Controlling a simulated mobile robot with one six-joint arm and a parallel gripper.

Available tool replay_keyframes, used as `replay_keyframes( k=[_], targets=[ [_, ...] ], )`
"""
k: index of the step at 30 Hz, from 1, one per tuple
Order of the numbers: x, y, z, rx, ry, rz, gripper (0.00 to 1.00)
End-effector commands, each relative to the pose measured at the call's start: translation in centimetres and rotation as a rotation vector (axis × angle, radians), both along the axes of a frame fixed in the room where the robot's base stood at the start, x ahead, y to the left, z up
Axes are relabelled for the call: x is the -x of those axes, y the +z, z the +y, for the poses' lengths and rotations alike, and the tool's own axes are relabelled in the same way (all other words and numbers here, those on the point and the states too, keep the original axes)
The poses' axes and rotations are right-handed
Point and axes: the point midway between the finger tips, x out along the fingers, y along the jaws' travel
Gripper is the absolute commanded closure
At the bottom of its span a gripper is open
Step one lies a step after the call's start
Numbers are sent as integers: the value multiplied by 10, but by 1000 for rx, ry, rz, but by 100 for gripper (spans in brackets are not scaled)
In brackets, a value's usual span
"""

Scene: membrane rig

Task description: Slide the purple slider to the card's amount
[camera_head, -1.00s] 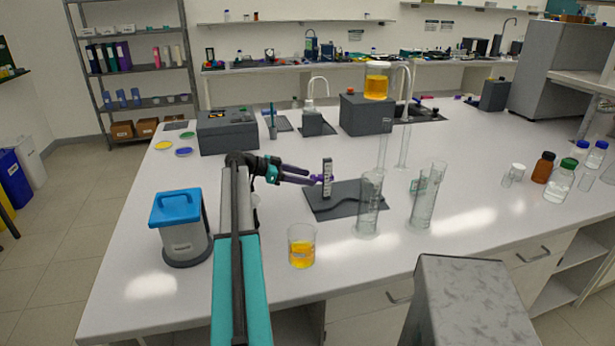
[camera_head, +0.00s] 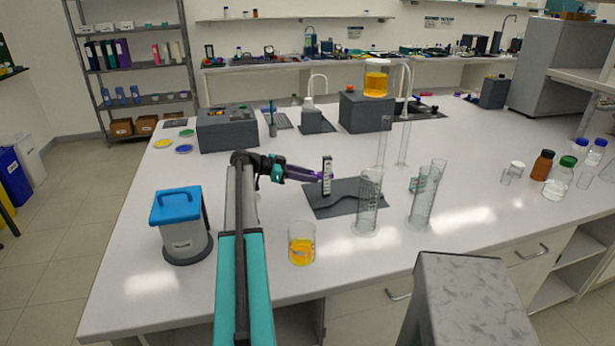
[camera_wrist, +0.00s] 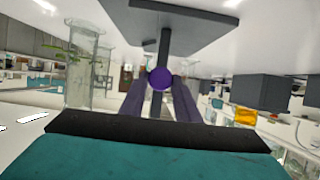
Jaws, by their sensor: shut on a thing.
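The purple slider is a round purple knob (camera_wrist: 160,78) in the wrist view, between my two dark purple fingers. In the head view it is mostly hidden by my gripper (camera_head: 318,176), beside an upright scale (camera_head: 327,186) with light markings. The scale stands on a dark grey base plate (camera_head: 350,205). My gripper reaches in from the left and is shut on the purple slider, about mid-height on the scale. The scale's numbers are too small to read. A small teal-edged thing (camera_head: 416,184) stands behind a glass cylinder; I cannot tell whether it is the card.
Glass cylinders (camera_head: 368,205) and (camera_head: 424,200) stand right of and in front of the plate. A beaker of orange liquid (camera_head: 301,246) and a blue-lidded container (camera_head: 181,230) stand in front. Grey boxes (camera_head: 228,132) and (camera_head: 366,113) stand behind.

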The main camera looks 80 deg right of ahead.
Motion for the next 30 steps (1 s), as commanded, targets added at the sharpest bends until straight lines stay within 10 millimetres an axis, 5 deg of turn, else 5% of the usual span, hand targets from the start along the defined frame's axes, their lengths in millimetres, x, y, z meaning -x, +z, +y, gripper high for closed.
replay_keyframes(
  k=[18,30],
  targets=[
    [0,-44,-1,1,2,0,100],
    [0,-48,-1,0,1,0,100]
  ],
)
